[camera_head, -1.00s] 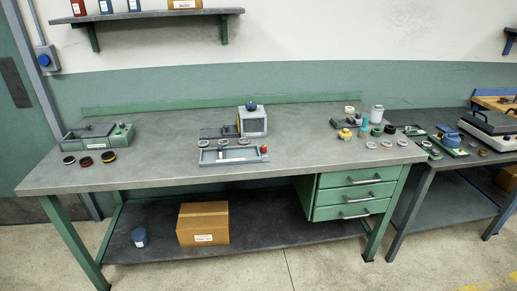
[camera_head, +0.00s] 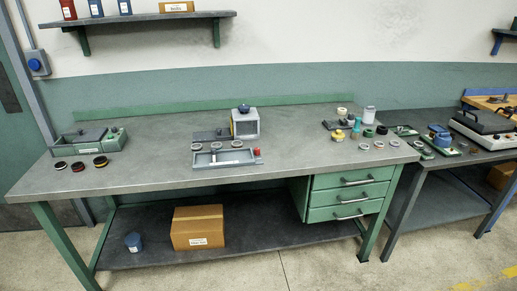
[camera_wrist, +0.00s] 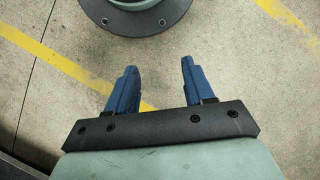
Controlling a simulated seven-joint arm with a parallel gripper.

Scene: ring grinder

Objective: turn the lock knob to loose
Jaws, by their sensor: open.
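A grey boxy machine (camera_head: 246,124) stands at the middle of the long workbench, with a dark blue knob (camera_head: 243,107) on its top. I cannot tell from this distance whether this is the lock knob or how it is set. A grey tray (camera_head: 226,158) with several pale rings lies in front of the machine, with a small red part (camera_head: 253,149) at its right end. My gripper (camera_wrist: 158,66) shows only in the wrist view, its two blue fingers apart and nothing between them. It is over the concrete floor, away from the bench.
The grey workbench (camera_head: 160,171) has clear room along its front. A green-grey fixture (camera_head: 88,139) and several dark rings are at its left. Small jars and rings are at its right. A second bench (camera_head: 440,179) adjoins on the right. A cardboard box (camera_head: 198,228) sits below.

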